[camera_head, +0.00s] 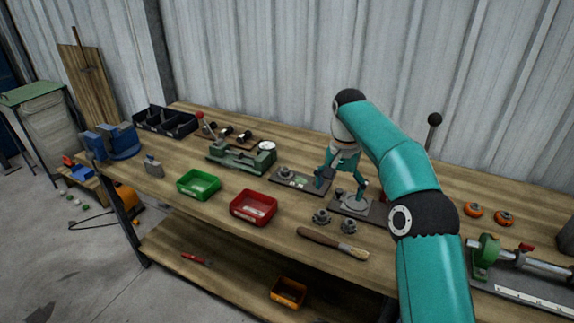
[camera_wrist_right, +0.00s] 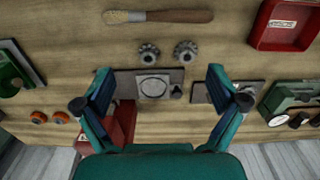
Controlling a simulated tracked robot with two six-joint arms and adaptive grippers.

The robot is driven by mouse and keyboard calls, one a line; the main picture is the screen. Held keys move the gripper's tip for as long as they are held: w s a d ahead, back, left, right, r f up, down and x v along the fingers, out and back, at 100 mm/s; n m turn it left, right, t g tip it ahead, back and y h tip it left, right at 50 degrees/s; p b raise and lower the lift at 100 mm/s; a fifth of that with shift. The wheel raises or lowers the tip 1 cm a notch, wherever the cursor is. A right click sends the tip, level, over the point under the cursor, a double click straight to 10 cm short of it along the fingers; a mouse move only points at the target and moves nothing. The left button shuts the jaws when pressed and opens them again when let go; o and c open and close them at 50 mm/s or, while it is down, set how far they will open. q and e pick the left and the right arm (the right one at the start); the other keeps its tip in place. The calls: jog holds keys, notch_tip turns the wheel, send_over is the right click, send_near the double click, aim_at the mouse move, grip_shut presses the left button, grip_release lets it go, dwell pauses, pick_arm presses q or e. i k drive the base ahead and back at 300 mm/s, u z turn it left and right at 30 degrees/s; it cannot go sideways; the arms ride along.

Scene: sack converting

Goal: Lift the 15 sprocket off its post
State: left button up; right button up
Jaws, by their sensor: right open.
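My right gripper (camera_head: 341,188) is open, its two fingers spread above the bench; in the wrist view it shows from behind (camera_wrist_right: 158,78). Between the fingers in that view lies a dark plate (camera_wrist_right: 127,84) with a pale round disc (camera_wrist_right: 153,87) and a small dark post (camera_wrist_right: 177,91). A second dark plate (camera_head: 315,186) to its left carries a small toothed sprocket (camera_head: 285,172); a finger partly covers this plate. Two loose grey sprockets (camera_head: 321,217) (camera_head: 348,226) stand in front. I cannot read a 15 on any part. My left gripper is out of view.
A brush (camera_head: 333,243) lies near the front edge. A red tray (camera_head: 252,208) and green tray (camera_head: 198,185) stand left. A green-ended fixture (camera_head: 487,254) and orange discs (camera_head: 474,210) are right. A black-knobbed lever (camera_head: 434,120) rises behind my arm.

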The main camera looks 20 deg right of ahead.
aim_at(283, 175)
jog(key=u, duration=0.05)
jog(key=i, duration=1.1)
